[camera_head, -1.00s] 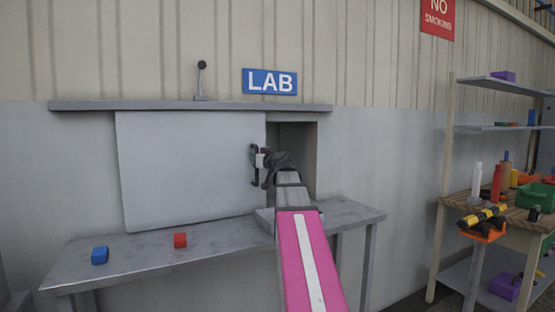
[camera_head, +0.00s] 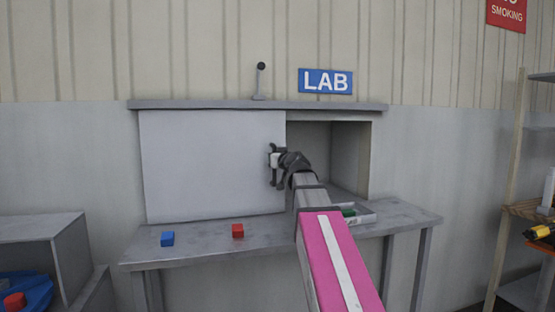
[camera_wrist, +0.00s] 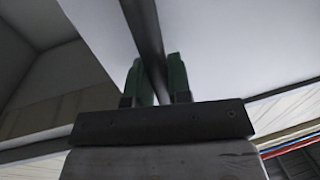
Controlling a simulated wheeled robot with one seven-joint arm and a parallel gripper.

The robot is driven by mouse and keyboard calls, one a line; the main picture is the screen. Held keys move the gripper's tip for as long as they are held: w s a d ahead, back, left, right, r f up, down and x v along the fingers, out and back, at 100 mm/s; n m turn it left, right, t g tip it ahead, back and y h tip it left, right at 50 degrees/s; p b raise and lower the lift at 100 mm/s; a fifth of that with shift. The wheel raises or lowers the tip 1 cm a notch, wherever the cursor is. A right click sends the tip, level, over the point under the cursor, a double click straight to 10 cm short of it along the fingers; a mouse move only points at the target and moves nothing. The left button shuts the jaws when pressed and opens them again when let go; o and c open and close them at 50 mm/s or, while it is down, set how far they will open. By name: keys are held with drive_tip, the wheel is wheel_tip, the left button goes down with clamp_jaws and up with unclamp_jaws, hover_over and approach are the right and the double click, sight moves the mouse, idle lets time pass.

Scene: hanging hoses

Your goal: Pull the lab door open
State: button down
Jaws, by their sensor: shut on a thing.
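The lab door (camera_head: 210,165) is a flat pale grey sliding panel under the blue LAB sign (camera_head: 326,81). It covers the left part of a wall recess, and the right part (camera_head: 310,145) stands open. My gripper (camera_head: 276,163) is at the door's right edge, shut on the upright door handle (camera_head: 273,178). In the wrist view, the green fingers (camera_wrist: 156,82) sit on both sides of a dark bar, the handle (camera_wrist: 146,30). My wrist hides part of the recess.
A grey bench (camera_head: 270,236) below the door holds a blue block (camera_head: 168,239), a red block (camera_head: 238,231) and a tray (camera_head: 365,217) with something green. A grey lever (camera_head: 259,82) stands on the ledge above. A grey cabinet (camera_head: 45,235) is at left, a wooden shelf (camera_head: 515,190) at right.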

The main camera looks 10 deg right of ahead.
drive_tip(key=c, duration=1.1)
unclamp_jaws()
drive_tip(key=shift+o, duration=0.2)
drive_tip(key=v, duration=1.1)
